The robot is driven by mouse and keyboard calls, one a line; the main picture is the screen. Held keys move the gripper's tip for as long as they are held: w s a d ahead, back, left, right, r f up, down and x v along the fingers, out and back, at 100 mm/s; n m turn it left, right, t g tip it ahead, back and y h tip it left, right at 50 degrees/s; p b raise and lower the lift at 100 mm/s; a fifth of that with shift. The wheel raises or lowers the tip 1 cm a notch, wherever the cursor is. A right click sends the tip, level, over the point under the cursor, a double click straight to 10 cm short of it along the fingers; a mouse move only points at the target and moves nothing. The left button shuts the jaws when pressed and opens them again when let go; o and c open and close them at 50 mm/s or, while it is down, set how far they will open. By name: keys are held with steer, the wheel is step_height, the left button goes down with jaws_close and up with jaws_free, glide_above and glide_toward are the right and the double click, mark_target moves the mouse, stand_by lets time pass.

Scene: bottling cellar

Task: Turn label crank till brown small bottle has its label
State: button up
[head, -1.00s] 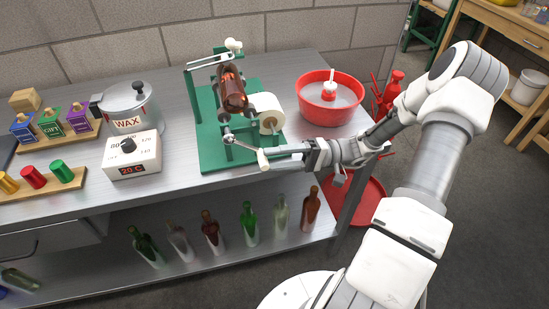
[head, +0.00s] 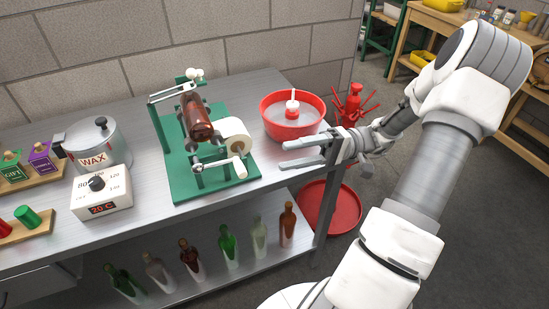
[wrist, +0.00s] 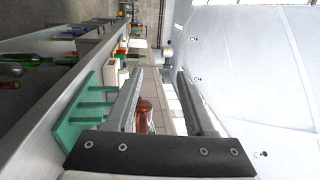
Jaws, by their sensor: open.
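The brown small bottle (head: 196,117) lies tilted in the green labelling stand (head: 180,187), under a clamp arm. No label shows on its visible side. A white label roll (head: 235,135) sits beside it. The label crank (head: 217,165) is at the stand's front, its pale handle (head: 239,167) pointing right. My gripper (head: 284,155) is open and empty, to the right of the handle and apart from it. In the wrist view the brown bottle (wrist: 145,115) shows between my fingers, beyond them; the crank cannot be made out there.
A red bowl (head: 292,116) stands on the bench behind my gripper. A wax pot (head: 90,147) and a dial box (head: 101,193) stand left of the stand. Several bottles stand on the lower shelf. A red bottle tree (head: 354,104) is right of the bench.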

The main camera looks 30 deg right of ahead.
steer(key=shift+s+d+r, duration=0.2)
steer(key=shift+d, duration=0.1)
steer(key=shift+a, duration=0.15)
steer(key=c, duration=0.4)
steer(key=a+m+g+h+p, duration=0.2)
steer(key=a+m+h+p, duration=0.1)
steer(key=w+a+r+m+g+h+p, duration=0.1)
steer(key=p, duration=0.1)
steer(key=shift+a+m+h, duration=0.25)
steer(key=shift+m+h, duration=0.15)
jaws_close()
steer(key=m+t+h+p, duration=0.2)
steer(key=m+h+p, duration=0.9)
steer(key=m+h, duration=0.15)
glide_toward(241, 165)
steer(key=shift+m+y, duration=0.35)
steer(key=x, duration=0.3)
steer(key=b+x, duration=0.1)
steer(key=x, duration=0.3)
steer(key=shift+d, duration=0.25)
